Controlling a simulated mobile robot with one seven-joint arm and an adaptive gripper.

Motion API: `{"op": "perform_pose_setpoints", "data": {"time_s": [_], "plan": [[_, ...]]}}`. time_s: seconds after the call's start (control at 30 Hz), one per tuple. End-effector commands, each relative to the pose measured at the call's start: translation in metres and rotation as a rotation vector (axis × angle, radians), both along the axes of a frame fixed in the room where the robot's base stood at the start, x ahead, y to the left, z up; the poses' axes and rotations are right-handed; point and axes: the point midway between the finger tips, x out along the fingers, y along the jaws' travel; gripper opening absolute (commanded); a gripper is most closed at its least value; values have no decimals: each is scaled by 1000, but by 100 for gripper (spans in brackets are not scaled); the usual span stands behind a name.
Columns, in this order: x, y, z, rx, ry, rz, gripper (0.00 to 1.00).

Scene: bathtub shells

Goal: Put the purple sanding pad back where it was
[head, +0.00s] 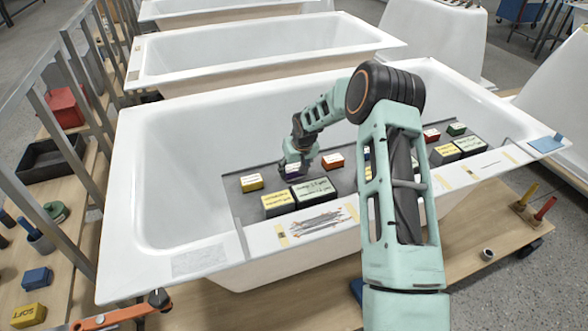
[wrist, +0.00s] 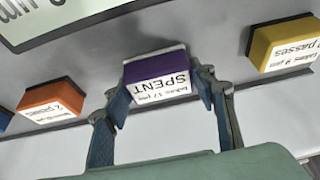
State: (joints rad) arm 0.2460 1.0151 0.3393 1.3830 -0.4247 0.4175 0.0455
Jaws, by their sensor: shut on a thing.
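The purple sanding pad (wrist: 155,66) has a white label that reads "SPENT". It sits between the two fingers of my gripper (wrist: 165,90), which is shut on it. In the head view my gripper (head: 295,160) is over the dark grey board (head: 236,207) in the bathtub, and only a little of the purple pad (head: 293,171) shows below it. I cannot tell whether the pad touches the board. A yellow pad (head: 251,183) is to its left and an orange pad (head: 332,161) to its right; in the wrist view the orange pad (wrist: 52,104) is left and the yellow pad (wrist: 283,45) right.
Larger yellow (head: 278,204) and green (head: 313,190) labelled blocks stand in front of the pad row. More red, green and yellow pads lie farther right on the board. The tub's white rim (head: 350,204) borders the board. The tub's left basin is empty.

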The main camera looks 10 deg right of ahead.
Motion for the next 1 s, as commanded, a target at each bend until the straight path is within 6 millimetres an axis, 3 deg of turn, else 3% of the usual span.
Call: {"op": "perform_pose_setpoints", "data": {"time_s": [0.23,0.27,0.4,0.77,1.0], "plan": [[0,0,-5,0,0,0,25],[0,0,-3,0,0,0,55],[0,0,-3,0,0,0,69],[0,0,1,0,0,0,69],[-11,-3,31,-1,-2,-1,69]]}}
